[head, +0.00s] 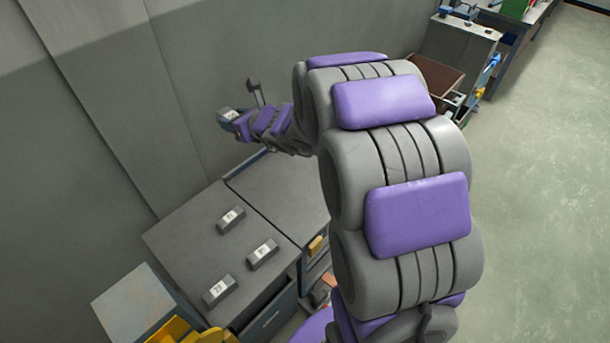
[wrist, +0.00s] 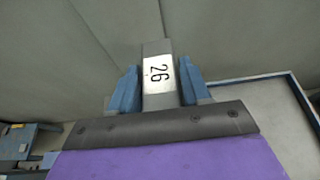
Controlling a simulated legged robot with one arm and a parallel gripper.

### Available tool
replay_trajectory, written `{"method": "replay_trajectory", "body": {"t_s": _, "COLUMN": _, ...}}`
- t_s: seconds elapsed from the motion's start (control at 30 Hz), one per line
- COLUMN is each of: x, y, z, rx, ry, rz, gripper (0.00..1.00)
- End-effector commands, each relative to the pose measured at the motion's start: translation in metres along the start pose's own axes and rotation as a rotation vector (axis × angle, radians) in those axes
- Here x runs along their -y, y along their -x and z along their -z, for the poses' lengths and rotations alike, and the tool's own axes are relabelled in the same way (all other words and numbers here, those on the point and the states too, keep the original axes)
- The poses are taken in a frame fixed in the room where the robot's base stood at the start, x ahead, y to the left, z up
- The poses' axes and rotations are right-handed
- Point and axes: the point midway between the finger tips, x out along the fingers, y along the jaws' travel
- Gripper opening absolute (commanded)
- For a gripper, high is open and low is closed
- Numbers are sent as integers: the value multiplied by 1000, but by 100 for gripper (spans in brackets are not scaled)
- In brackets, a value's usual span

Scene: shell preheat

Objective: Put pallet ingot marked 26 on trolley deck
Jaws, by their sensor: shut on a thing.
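The ingot marked 26 (wrist: 158,72) is a dark grey bar with a white label. My gripper (wrist: 155,90) is shut on it, with a blue finger on each side. In the head view my gripper (head: 229,117) holds the ingot up at the left, near the wall and clear of the surfaces below. A grey flat surface with a blue edge (head: 285,195) lies below and right of the gripper; it looks like the trolley deck, partly hidden by my arm. The blue-edged surface also shows behind the gripper in the wrist view (wrist: 262,96).
A grey bench top (head: 190,230) bears three labelled ingots: one at the back (head: 231,219), one at the right (head: 262,254), one at the front (head: 220,290). A grey wall (head: 110,110) stands close at the left. A cabinet (head: 460,45) stands at the back right. Open floor (head: 550,200) lies right.

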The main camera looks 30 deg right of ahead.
Motion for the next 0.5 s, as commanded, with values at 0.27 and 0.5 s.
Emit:
{"method": "replay_trajectory", "body": {"t_s": 0.27, "x": 12, "y": -9, "z": 31, "rx": -1, "ry": 8, "rz": -28, "gripper": 0}}
{"method": "replay_trajectory", "body": {"t_s": 0.5, "x": 27, "y": -15, "z": 70, "rx": 0, "ry": 21, "rz": -59, "gripper": 0}}
